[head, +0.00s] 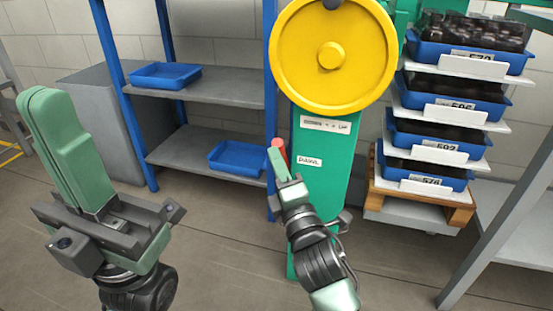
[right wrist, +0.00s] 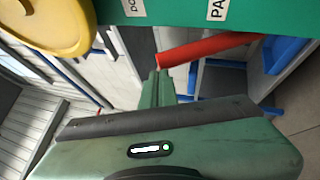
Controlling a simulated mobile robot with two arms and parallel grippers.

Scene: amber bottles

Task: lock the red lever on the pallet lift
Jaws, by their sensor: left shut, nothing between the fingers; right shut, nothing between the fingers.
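The pallet lift is a green column (head: 325,185) with a large yellow wheel (head: 360,60) at its top. The red lever (head: 279,148) sticks out from the column's left side, below the wheel. In the right wrist view the red lever (right wrist: 210,47) runs from the green column toward the fingertips. My right gripper (head: 275,162) is shut and empty, with its tips at the lever; in the right wrist view its fingertips (right wrist: 157,78) lie just below the lever's free end. I cannot tell whether they touch. My left gripper (head: 38,98) is shut and empty, raised at the left.
Blue bins (head: 445,145) with dark contents stand stacked over a wooden pallet (head: 418,195) to the right of the lift. A blue-framed shelf (head: 210,87) with blue trays stands behind on the left, beside a grey cabinet (head: 95,120). A grey rack post (head: 500,220) is at the right.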

